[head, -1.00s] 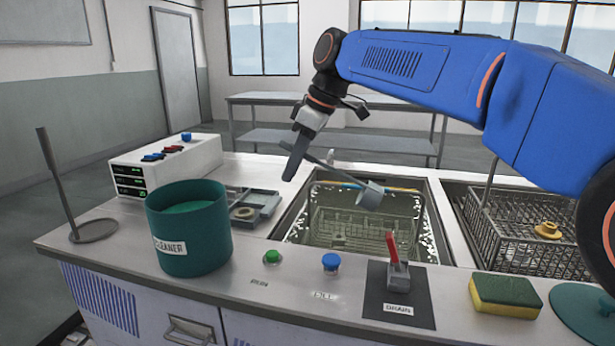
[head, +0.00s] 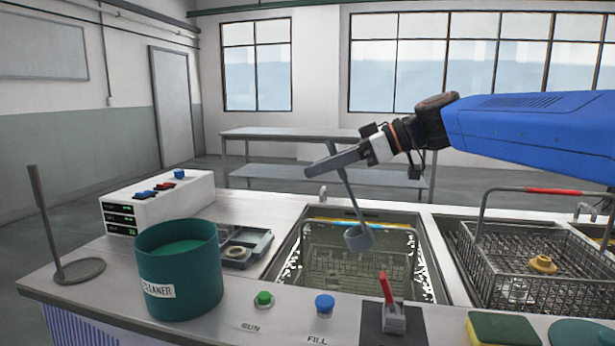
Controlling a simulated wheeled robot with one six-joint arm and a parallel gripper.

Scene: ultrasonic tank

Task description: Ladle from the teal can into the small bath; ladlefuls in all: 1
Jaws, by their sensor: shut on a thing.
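The teal can (head: 181,285), labelled CLEANER, stands on the counter at the left with teal liquid (head: 180,247) inside. The small bath (head: 430,262) is the sunken tank at the centre, with a wire basket inside it. My gripper (head: 338,160) is above the bath's far side, shut on the handle of a grey ladle (head: 359,238). The ladle hangs down at a slight tilt, its cup over the bath and apart from the can. I cannot see whether the cup holds liquid.
A control box (head: 160,203) and a grey parts tray (head: 243,247) sit behind the can. A red drain lever (head: 386,288), green button (head: 264,299) and blue button (head: 324,304) line the front. A wire basket (head: 530,262) stands at right.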

